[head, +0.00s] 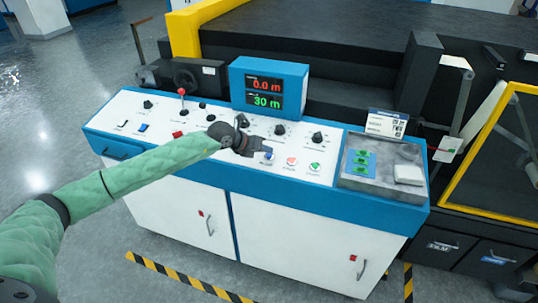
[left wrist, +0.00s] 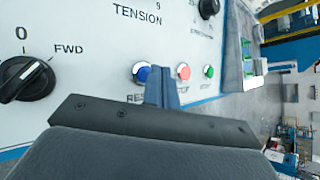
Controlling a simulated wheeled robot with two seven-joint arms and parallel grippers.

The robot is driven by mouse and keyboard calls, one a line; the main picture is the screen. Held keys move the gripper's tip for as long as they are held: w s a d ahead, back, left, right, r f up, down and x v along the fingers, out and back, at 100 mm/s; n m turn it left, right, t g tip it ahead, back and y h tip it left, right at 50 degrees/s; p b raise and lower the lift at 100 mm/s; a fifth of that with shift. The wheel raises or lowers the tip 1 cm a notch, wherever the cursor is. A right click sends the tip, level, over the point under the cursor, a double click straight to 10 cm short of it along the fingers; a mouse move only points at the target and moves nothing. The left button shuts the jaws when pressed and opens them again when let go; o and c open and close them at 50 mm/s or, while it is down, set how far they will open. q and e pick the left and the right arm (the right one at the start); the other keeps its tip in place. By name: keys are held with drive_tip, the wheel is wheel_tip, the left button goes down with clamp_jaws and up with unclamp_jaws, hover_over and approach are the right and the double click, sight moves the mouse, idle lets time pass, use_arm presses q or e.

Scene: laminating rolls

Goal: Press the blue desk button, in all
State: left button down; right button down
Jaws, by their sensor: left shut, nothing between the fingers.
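The blue desk button (head: 268,156) is on the white sloped panel of the control desk (head: 180,150), left of a red and a green button. It also shows in the left wrist view (left wrist: 142,73), labelled with a word starting "RES". My left gripper (head: 262,147) is shut and empty, close behind the blue button in the head view. In the left wrist view its fingers (left wrist: 161,88) lie just right of the blue button and partly overlap its edge. I cannot tell whether they touch it. My right gripper is not in view.
The red button (head: 291,161) and green button (head: 314,167) stand close by. Knobs, including a black FWD knob (left wrist: 27,78), surround the gripper. A display (head: 268,88) reads 0.0 m and 30 m. A grey tray (head: 350,180) is at the desk's right end.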

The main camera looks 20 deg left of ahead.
use_arm(q)
drive_tip(key=shift+r, duration=0.2)
drive_tip(key=r, duration=0.2)
drive_tip(key=s+r+p, duration=0.1)
drive_tip(key=r, duration=0.1)
drive_tip(key=shift+r+p, duration=0.3)
drive_tip(key=shift+r, duration=0.1)
idle(0.8)
